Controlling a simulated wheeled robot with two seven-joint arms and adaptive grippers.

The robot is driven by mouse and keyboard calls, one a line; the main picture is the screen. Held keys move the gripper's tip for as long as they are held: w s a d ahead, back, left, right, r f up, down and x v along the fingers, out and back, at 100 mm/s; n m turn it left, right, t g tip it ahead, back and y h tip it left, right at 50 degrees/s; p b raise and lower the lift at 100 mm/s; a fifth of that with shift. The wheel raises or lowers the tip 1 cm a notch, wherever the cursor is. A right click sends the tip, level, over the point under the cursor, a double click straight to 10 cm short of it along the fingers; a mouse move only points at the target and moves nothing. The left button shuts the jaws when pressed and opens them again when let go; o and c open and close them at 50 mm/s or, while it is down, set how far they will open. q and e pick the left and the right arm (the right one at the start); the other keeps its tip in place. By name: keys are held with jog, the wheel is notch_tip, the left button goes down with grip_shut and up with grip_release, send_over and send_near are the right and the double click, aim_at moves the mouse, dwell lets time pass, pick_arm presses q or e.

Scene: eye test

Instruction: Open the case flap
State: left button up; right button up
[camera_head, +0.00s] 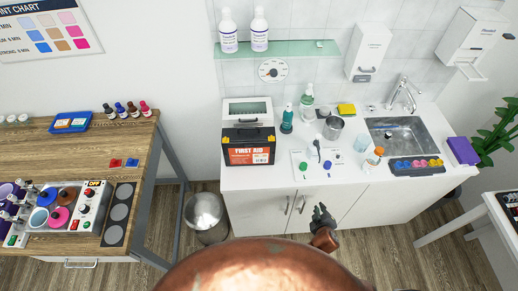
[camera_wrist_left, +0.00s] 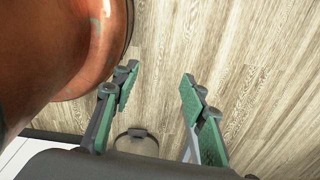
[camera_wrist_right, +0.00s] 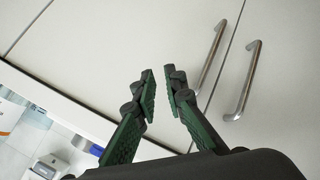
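The first aid case (camera_head: 249,155) stands on the white counter at its left end, in the head view. It has an orange front label, a black upper part and yellow latches; its flap looks closed. My right gripper (camera_head: 322,212) is in front of the counter's cabinet doors, below and right of the case and apart from it. In the right wrist view its fingers (camera_wrist_right: 161,82) are partly open with a narrow empty gap. My left gripper (camera_wrist_left: 156,84) is wide open and empty above the wooden floor in the left wrist view. The head view does not show it.
A metal bin (camera_head: 206,216) stands on the floor left of the counter.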

jog(key=w+a+r+n+t, duration=0.1)
jog(key=w+a+r+t, duration=0.15)
jog(key=r, duration=0.65)
jog(key=w+a+r+n+t, duration=0.2)
jog(key=w+r, duration=0.1)
jog(key=r, duration=0.7)
jog(key=n+t+y+p, duration=0.1)
jog(key=n+t+y, duration=0.2)
jog(key=n+y, duration=0.75)
send_near(249, 147)
jog(key=shift+n+g+h, duration=0.25)
jog(key=shift+n+h, duration=0.5)
jog(key=shift+h, duration=0.1)
jog(key=x, duration=0.6)
jog(key=shift+w+a+r, duration=0.15)
jog(key=shift+a+r, duration=0.25)
jog(key=shift+a, duration=0.05)
pick_arm(q)
jog(key=w+r, duration=0.1)
jog(key=w, duration=0.2)
jog(key=shift+r+t, duration=0.3)
jog(key=shift+r, duration=0.1)
pick_arm(e)
jog(key=shift+w+a, duration=0.2)
jog(key=shift+w, duration=0.4)
pick_arm(q)
jog(key=shift+s, duration=0.1)
pick_arm(e)
jog(key=shift+c, duration=0.4)
grip_shut()
